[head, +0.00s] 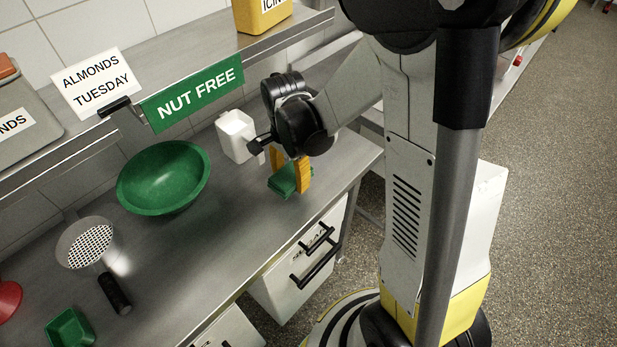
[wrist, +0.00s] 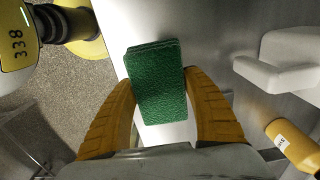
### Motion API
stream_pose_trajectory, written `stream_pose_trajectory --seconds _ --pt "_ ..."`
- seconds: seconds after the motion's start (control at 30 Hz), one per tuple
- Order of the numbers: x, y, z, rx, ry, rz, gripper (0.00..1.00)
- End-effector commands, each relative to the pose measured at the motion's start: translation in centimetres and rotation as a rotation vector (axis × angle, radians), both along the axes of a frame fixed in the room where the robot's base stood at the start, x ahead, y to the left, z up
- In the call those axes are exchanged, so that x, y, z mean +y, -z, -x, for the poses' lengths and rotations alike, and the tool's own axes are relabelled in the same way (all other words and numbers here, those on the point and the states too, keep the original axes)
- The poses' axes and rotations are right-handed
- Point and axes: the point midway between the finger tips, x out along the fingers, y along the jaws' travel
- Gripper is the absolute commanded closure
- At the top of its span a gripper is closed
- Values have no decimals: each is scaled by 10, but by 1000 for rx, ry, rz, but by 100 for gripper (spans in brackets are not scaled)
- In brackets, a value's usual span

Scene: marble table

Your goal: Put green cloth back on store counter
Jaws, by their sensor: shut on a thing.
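The green cloth (head: 283,181) is a folded, thick green pad. My gripper (head: 290,170) has its orange fingers shut on it at the right end of the steel counter (head: 235,240). In the wrist view the green cloth (wrist: 160,85) sits between the two orange fingers of my gripper (wrist: 160,100), with the counter edge and floor to its left. In the head view its lower edge is at or just above the counter top. I cannot tell whether it touches the steel.
A white scoop-like container (head: 235,136) stands just left of my gripper. A green bowl (head: 163,178), a strainer (head: 86,243) with a black handle and a small green tray (head: 69,328) are further left. A shelf with a green NUT FREE sign (head: 198,90) overhangs the back. The front middle is clear.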

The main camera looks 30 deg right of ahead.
Motion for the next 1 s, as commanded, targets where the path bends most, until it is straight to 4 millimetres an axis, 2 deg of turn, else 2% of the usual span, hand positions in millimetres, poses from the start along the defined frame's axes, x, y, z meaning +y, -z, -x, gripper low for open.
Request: stream_pose_trajectory --seconds 0.03,0.17,0.3,0.4,1.0 --pt "10 11 -9 0 -4 0 75" --pt "29 27 -27 0 -3 0 75" --pt "30 50 -28 0 2 0 75" --pt "29 58 -28 0 1 0 75" --pt "29 68 -27 0 1 0 75"
